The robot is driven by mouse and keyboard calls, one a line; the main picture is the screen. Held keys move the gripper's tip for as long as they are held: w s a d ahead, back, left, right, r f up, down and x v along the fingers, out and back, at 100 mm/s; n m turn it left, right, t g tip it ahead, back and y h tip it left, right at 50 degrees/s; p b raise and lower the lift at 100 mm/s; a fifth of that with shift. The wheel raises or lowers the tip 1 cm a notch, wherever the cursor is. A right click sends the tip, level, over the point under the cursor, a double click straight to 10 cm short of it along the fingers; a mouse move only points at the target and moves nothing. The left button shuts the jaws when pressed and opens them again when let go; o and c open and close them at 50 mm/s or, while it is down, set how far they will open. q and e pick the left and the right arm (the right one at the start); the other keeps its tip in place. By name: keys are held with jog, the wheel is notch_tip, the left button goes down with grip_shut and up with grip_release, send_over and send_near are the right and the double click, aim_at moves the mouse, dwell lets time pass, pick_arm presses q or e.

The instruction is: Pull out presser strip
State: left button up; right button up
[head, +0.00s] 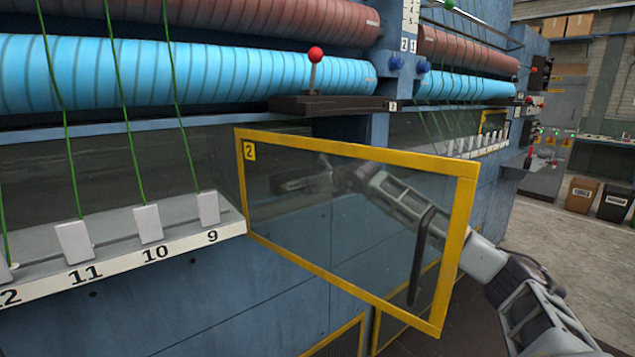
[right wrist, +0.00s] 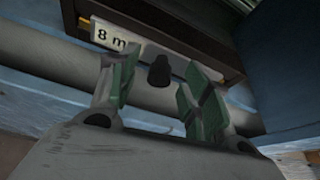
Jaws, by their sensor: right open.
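My right arm reaches behind the open clear door with a yellow frame (head: 350,147) marked 2. My right gripper (head: 285,184) shows dimly through the pane. In the right wrist view the right gripper (right wrist: 158,85) is open, its green-padded fingers spread apart. A black knob (right wrist: 159,72) shows between and beyond the fingers; contact cannot be told. Behind it is a dark bar (right wrist: 185,32) with a white label (right wrist: 112,38) reading "8 m", the rest hidden; it looks like the presser strip. My left gripper is not in view.
The open door with its black handle (head: 422,255) stands out from the blue machine. A white numbered ledge (head: 120,243) with green yarns is at left. A red-knobbed lever (head: 315,55) is above the door. Open floor lies at right.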

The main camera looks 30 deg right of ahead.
jog(key=shift+c, duration=0.9)
jog(key=c, duration=0.5)
grip_shut()
jog(key=shift+c, duration=0.7)
grip_release()
jog(key=shift+c, duration=1.1)
grip_shut()
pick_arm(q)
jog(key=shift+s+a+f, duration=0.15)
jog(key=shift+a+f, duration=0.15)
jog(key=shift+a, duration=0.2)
pick_arm(e)
jog(key=shift+s, duration=0.1)
pick_arm(q)
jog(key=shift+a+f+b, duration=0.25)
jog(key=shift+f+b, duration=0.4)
jog(key=shift+b, duration=0.2)
pick_arm(e)
jog(key=shift+s+d, duration=0.2)
jog(key=shift+s, duration=0.6)
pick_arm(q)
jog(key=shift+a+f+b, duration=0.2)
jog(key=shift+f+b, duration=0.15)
pick_arm(e)
jog(key=shift+s, duration=0.35)
